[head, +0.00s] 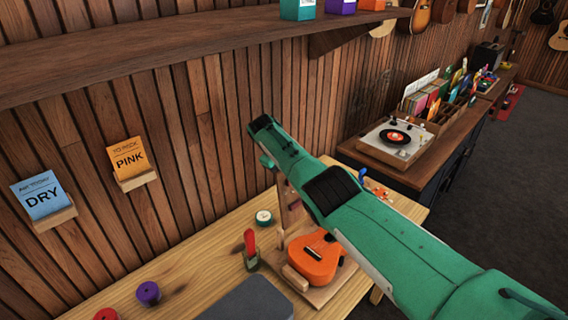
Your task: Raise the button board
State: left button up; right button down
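I cannot clearly make out a button board. Small orange and blue parts (375,189) show on the far right of the wooden workbench (190,262), partly behind my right arm; I cannot tell what they are. My green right arm reaches in from the lower right across the bench, and its far end (262,126) is in front of the slatted wall. I cannot make out its fingers clearly or whether they hold anything. An orange ukulele (315,262) lies on a wooden cradle beneath the arm. My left gripper is out of view.
DRY (43,196) and PINK (129,158) cards hang on the wall.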

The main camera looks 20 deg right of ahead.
jog(key=shift+w+f, duration=0.1)
jog(key=shift+f, duration=0.05)
dwell(0.3)
jog(key=c, duration=1.1)
grip_release()
jog(key=shift+a+r, duration=0.15)
jog(key=shift+r, duration=0.25)
jog(key=b+v, duration=0.3)
jog(key=v, duration=1)
